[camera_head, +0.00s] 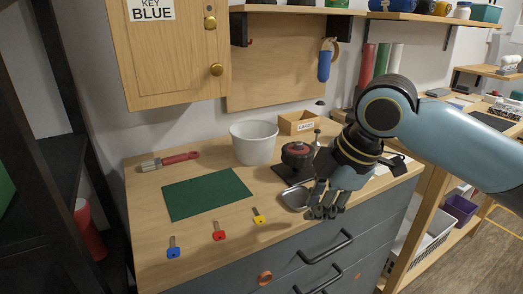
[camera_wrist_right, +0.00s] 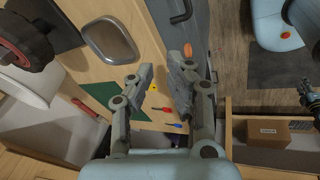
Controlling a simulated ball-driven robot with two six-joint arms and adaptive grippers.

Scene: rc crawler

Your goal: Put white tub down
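The white tub (camera_head: 254,143) stands upright on the wooden counter, behind the green mat and left of a dark device with a red top. Part of a white body, likely the tub (camera_wrist_right: 42,132), shows at the left of the right wrist view. My right gripper (camera_head: 322,212) is apart from the tub, to its right and nearer the counter's front edge. In the wrist view its two fingers (camera_wrist_right: 160,78) are apart with nothing between them. A dark jointed part at that view's right edge may be my left gripper (camera_wrist_right: 306,96); its state is unclear.
The green mat (camera_head: 206,193) lies left of centre. Blue (camera_head: 173,252), red (camera_head: 219,234) and yellow (camera_head: 259,217) keys lie along the front. A metal dish (camera_head: 296,197) and the red-topped device (camera_head: 297,158) are near my right gripper. A red-handled brush (camera_head: 172,161) lies at back left.

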